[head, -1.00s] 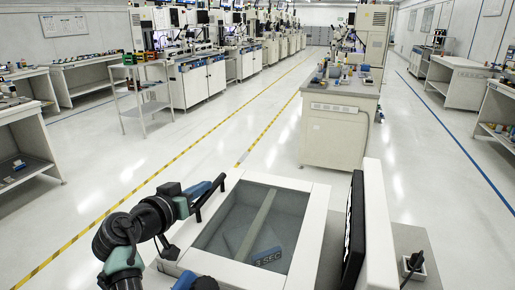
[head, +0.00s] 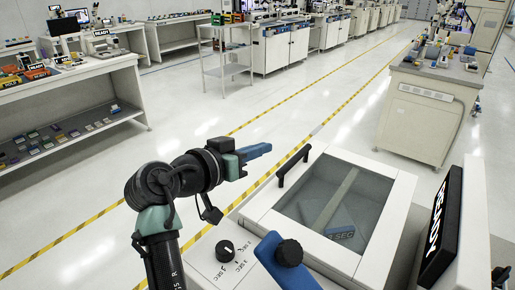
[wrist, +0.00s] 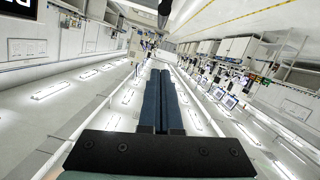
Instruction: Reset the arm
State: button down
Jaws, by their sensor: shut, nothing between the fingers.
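My arm rises at the lower left of the head view, and its wrist is bent over to the right. My gripper (head: 262,152) has blue fingers and is left of and above the white machine in the picture. In the wrist view the two dark blue fingers (wrist: 160,80) lie side by side, shut with nothing between them. They point into the room, and the view there is strongly tilted.
The white machine (head: 258,213) has a shut glass lid (head: 330,195), a black handle (head: 294,166), a dial (head: 225,248) and a black display (head: 441,228). A blue lever (head: 283,262) is in front. A workbench (head: 88,68) stands left; the striped aisle floor is open.

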jog(key=s+d+r+n+t+y+p, duration=0.1)
jog(key=s+r+t+y+p, duration=0.25)
jog(key=r, duration=0.95)
jog(key=s+d+r+n+t+y+p, duration=0.1)
jog(key=s+r+t+y+p, duration=0.3)
jog(key=r, duration=0.8)
jog(key=s+r+n+t+y+p, duration=0.1)
jog(key=s+r+t, duration=0.6)
jog(key=s+r, duration=0.8)
jog(key=shift+r+n+t+y, duration=0.35)
jog(key=shift+r+n, duration=0.3)
jog(key=shift+n, duration=0.25)
jog(key=shift+s+d, duration=0.1)
jog(key=shift+s, duration=0.05)
